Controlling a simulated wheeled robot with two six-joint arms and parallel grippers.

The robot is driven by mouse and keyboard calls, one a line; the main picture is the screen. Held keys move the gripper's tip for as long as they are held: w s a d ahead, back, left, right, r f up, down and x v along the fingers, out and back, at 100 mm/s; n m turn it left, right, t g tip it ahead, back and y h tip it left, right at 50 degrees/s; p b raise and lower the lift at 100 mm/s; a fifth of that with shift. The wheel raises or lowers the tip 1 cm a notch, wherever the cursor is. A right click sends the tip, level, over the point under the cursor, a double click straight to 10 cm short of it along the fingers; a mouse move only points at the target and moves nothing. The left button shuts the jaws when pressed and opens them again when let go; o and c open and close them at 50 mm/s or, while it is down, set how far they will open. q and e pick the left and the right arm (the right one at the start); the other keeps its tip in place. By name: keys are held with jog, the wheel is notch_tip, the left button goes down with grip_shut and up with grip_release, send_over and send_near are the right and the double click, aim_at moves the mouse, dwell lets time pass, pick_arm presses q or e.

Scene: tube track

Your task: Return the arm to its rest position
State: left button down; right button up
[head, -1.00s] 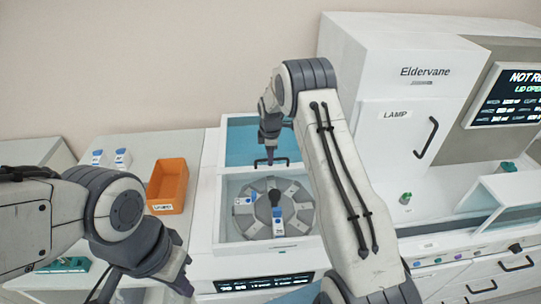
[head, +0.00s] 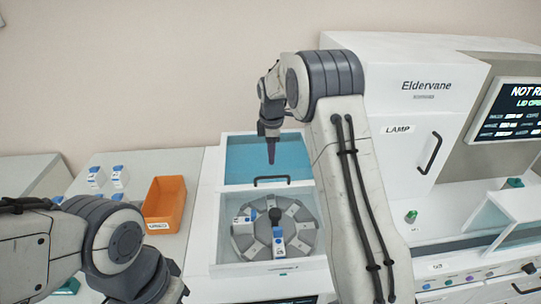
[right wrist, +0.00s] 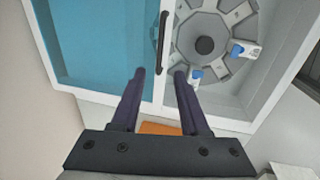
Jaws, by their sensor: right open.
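My right arm (head: 350,190) reaches up and over the centrifuge-like machine with the round grey rotor (head: 297,212). My right gripper (head: 271,153) points down above the blue-tinted lid (head: 240,160), near the dark handle (head: 272,179). In the right wrist view its two fingers (right wrist: 160,73) are apart with nothing between them, over the handle bar. Blue-capped tubes (head: 279,240) sit in the rotor. My left arm (head: 60,250) is folded at the lower left; its fingers are outside the picture.
The tall white Eldervane cabinet (head: 400,160) stands close to the right of my right arm. The wall behind is bare.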

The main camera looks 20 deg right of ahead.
jog(key=shift+a, duration=0.1)
jog(key=s+a+r+m+y+b, duration=0.1)
jog(key=s+a+r+m+b, duration=0.2)
jog(key=s+a, duration=1.25)
jog(key=s+a+f+m+g, duration=0.1)
jog(key=s+a+m, duration=0.1)
jog(key=s, duration=1)
jog(key=s+a+f+m+g, duration=0.1)
jog(key=s+a, duration=0.3)
jog(key=s, duration=0.8)
jog(key=shift+s+f+m+y+b, duration=0.15)
jog(key=shift+s+m+y+b, duration=0.2)
jog(key=shift+m, duration=0.45)
